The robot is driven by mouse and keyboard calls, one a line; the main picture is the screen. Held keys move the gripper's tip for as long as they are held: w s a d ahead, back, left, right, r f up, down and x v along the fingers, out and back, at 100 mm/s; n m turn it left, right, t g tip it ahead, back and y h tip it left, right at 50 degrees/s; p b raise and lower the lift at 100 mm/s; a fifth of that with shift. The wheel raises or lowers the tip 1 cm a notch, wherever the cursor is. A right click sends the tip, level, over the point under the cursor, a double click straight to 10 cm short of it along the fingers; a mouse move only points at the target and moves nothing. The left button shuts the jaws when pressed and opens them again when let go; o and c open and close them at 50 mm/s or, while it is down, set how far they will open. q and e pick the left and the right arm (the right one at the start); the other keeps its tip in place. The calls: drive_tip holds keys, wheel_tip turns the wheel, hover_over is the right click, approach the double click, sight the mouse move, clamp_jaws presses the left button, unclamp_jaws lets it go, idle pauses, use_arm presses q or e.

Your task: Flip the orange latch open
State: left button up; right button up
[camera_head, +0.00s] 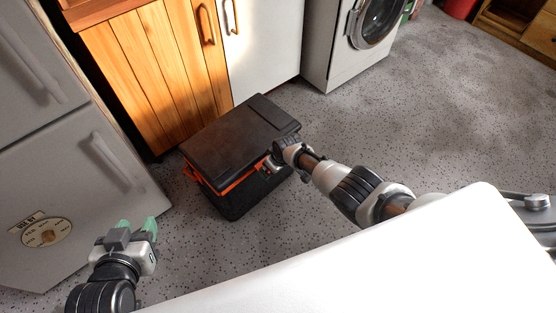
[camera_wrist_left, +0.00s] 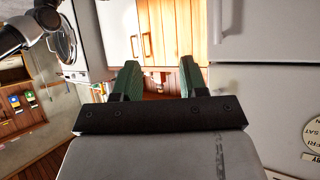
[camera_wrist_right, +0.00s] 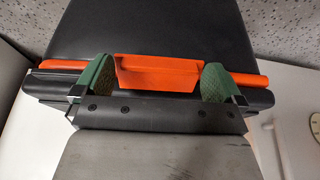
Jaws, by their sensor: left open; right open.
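A black cooler box (camera_head: 235,135) with orange trim stands on the floor, its lid down. In the right wrist view the orange latch (camera_wrist_right: 157,72) shows close up at the lid's front edge, in the middle of a long orange strip. My right gripper (camera_wrist_right: 159,75) is open, with one green finger on each side of the latch; I cannot tell whether they touch it. In the head view the right gripper (camera_head: 273,162) is at the box's front right side and hides the latch. My left gripper (camera_head: 137,226) is open and empty, away from the box, near the fridge.
A grey fridge (camera_head: 70,140) stands at the left. Wooden cabinets (camera_head: 150,60) and a white washing machine (camera_head: 345,45) stand behind the box. The speckled floor (camera_head: 440,100) is clear on the right.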

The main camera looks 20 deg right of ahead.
use_arm(q)
drive_tip(key=s+a+f+g+y+p, duration=0.2)
drive_tip(key=s+a+g+p, duration=0.25)
drive_tip(key=s+g, duration=0.45)
wheel_tip(320, 180, down, 11)
drive_tip(key=d+p, duration=0.1)
drive_tip(key=p, duration=0.2)
drive_tip(key=shift+w+d+f, duration=0.15)
drive_tip(key=shift+w+f, duration=0.05)
drive_tip(key=shift+w, duration=0.15)
use_arm(e)
drive_tip(key=v, duration=1)
drive_tip(key=shift+r, duration=0.35)
drive_tip(key=shift+s, duration=0.15)
